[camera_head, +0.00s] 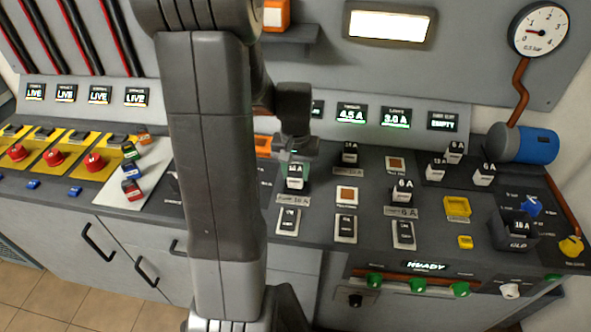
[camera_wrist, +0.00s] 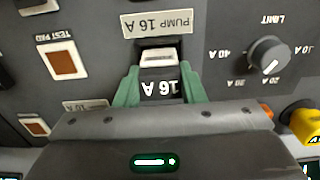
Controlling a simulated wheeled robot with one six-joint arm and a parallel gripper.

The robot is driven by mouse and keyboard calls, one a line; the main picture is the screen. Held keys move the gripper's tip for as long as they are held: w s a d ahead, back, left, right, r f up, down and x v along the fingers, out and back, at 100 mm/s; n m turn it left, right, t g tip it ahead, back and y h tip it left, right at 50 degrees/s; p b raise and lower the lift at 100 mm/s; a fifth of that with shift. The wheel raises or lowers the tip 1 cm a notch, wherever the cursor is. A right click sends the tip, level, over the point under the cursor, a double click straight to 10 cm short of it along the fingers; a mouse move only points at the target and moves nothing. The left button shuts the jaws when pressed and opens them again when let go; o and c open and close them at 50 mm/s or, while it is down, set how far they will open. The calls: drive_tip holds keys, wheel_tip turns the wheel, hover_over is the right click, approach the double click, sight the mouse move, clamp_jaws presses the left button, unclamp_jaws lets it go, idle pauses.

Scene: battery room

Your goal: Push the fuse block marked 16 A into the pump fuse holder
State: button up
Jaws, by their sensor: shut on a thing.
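My gripper (camera_head: 296,168) is shut on the fuse block marked 16 A (camera_head: 294,183), with a dark cap and pale body. In the wrist view its green fingers (camera_wrist: 160,92) grip both sides of the block (camera_wrist: 160,88), whose white marking shows between them. The block is at the pump fuse holder, beside the plate reading PUMP 16 A (camera_wrist: 157,22); that plate also shows in the head view (camera_head: 292,200). The holder itself is mostly hidden by the block and fingers. I cannot tell how deep the block sits.
A 6 A block (camera_head: 402,190) stands to the right, with several loose blocks farther right. A limit knob (camera_wrist: 268,57) and a test pad (camera_wrist: 61,61) flank the holder. A dark bin marked OLD (camera_head: 515,240) holds a block. Red buttons (camera_head: 93,162) sit at left.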

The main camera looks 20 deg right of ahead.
sight(296, 169)
drive_tip(key=shift+f+b, duration=0.35)
drive_tip(key=shift+f, duration=0.2)
drive_tip(key=o, duration=0.8)
drive_tip(key=shift+r+p, duration=4.3)
drive_tip(key=shift+r, duration=1.3)
drive_tip(key=shift+f, duration=0.15)
wheel_tip(296, 169, down, 10)
drive_tip(key=b, duration=0.7)
drive_tip(key=shift+r, duration=0.25)
